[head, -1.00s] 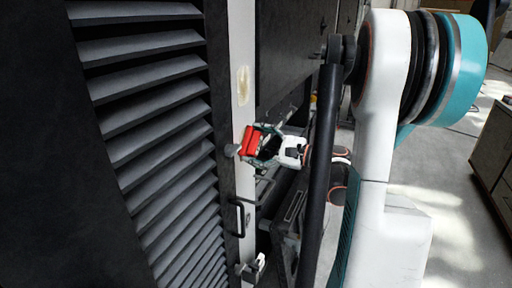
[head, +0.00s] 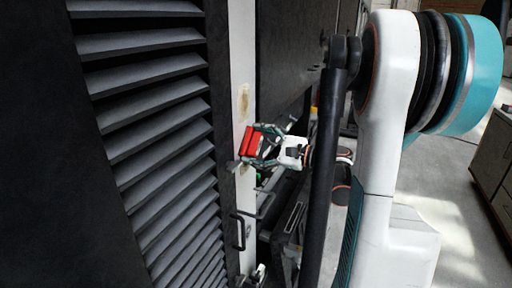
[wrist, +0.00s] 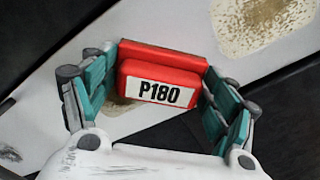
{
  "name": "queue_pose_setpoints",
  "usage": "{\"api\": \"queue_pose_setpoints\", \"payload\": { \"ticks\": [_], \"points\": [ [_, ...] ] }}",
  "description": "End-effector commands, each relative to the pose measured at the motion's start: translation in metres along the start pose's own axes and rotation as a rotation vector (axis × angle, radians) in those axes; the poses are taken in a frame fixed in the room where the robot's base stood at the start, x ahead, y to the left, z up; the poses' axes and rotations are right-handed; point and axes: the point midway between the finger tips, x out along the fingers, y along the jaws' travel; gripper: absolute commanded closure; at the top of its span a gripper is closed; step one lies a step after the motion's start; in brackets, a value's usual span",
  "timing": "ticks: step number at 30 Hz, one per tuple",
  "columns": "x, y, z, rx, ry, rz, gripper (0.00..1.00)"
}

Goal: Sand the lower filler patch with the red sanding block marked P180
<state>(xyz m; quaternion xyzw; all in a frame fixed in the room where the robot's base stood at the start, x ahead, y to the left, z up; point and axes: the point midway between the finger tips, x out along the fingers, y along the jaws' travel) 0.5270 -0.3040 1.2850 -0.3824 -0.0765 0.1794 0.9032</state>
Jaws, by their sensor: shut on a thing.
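My gripper (head: 258,146) is shut on the red sanding block (head: 252,141), which reads P180 in the wrist view (wrist: 158,92). The block is held in front of the white strip (head: 240,65); I cannot tell whether it touches. A tan filler patch (head: 243,102) shows on the strip above the block, and probably appears large at the upper right of the wrist view (wrist: 262,20). A second, lower patch lies just below and behind the block (head: 243,169). Part of it shows at the block's left in the wrist view (wrist: 118,100); the rest is hidden.
A dark louvred panel (head: 150,105) stands left of the strip. Dark panels stand right of the strip. Floor (head: 445,195) is open at the right.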

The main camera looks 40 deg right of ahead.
Motion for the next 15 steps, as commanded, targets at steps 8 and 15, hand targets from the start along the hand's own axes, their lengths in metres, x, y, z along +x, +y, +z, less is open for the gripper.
{"api": "queue_pose_setpoints", "payload": {
  "ticks": [8,15],
  "points": [
    [0.0,0.014,-0.013,0.0,0.0,0.001,0.4],
    [0.0,0.027,-0.026,0.0,0.0,0.001,0.4]
  ]
}}
